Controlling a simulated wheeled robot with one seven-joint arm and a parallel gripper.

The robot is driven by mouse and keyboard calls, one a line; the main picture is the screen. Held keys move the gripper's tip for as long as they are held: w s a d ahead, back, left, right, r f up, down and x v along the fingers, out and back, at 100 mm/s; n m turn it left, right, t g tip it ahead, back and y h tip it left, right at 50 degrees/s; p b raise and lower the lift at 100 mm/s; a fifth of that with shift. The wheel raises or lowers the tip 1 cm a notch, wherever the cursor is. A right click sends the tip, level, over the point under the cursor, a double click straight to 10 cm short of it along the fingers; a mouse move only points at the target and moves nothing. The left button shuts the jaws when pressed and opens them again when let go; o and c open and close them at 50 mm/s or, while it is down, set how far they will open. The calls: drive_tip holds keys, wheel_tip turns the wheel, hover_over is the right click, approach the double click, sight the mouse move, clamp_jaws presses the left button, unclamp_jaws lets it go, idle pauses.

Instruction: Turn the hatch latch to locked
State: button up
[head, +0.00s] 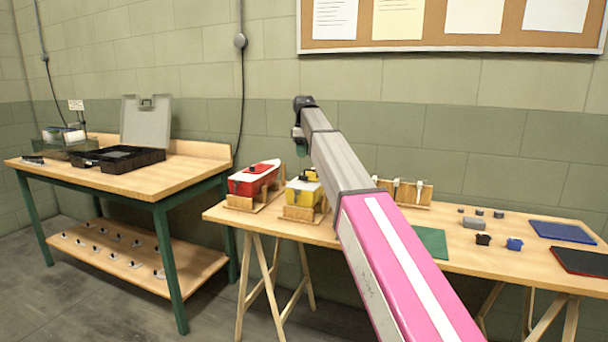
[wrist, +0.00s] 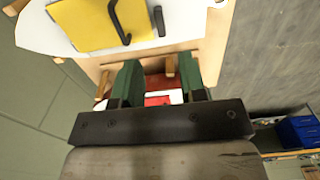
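My gripper (wrist: 160,78) shows in the wrist view with its two green fingers apart and nothing between them. In the head view my gripper (head: 299,143) hangs above the two model boats, partly hidden by its own arm. The yellow-decked boat (head: 303,192) and the red boat (head: 252,182) sit in wooden cradles on the table.
Beyond the fingers in the wrist view are a red and white surface and wooden cradle parts. The right table holds a wooden rack (head: 408,191), a green mat (head: 430,240), small blocks and a blue tray (head: 562,232). A workbench (head: 150,183) with an open black case (head: 118,158) stands left.

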sight(303, 179)
wheel_tip(303, 179, down, 10)
drive_tip(key=shift+r, duration=0.15)
drive_tip(key=shift+c, duration=0.3)
clamp_jaws()
